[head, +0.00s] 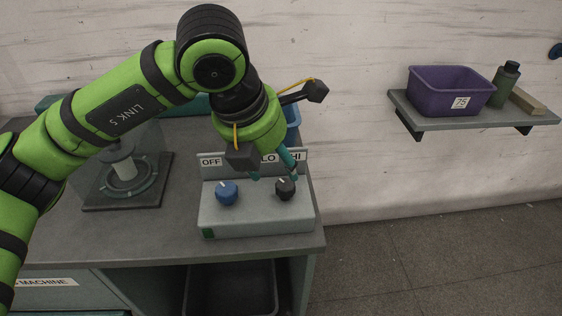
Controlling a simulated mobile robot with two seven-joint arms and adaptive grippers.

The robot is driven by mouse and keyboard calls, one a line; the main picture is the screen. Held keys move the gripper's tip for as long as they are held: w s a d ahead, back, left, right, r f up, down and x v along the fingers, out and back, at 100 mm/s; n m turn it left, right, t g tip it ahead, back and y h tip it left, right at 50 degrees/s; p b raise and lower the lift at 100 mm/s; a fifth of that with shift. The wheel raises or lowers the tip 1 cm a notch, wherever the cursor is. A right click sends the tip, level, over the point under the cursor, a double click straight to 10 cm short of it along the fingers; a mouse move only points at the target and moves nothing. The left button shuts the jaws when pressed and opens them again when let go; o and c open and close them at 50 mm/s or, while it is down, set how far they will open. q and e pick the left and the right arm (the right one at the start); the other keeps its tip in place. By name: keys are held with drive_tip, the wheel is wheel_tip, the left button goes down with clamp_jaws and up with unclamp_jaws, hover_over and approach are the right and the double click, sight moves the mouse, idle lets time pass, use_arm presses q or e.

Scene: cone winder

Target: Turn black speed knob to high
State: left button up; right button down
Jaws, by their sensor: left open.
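The black speed knob (285,189) is at the right on top of a grey control box (255,222). A light pointer mark shows on the knob, pointing towards the upper left. A label plate (210,161) behind it reads OFF, LO and HI, partly hidden by my gripper. A blue knob (227,193) sits to the left on the same box. My left gripper (273,177) is open, with its teal fingertips just above and behind the black knob. I cannot tell whether a fingertip touches it. My right gripper is not in view.
The control box stands near the front right edge of a grey bench (262,250). A winder base with a spindle (125,185) is at the left. A wall shelf (420,118) at the right holds a purple bin (450,88) and a dark green bottle (505,85).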

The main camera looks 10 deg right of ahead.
sight(285, 184)
use_arm(q)
drive_tip(key=x, duration=0.6)
drive_tip(key=shift+s+d+f, duration=0.2)
drive_tip(key=shift+f, duration=0.15)
drive_tip(key=shift+c, duration=0.4)
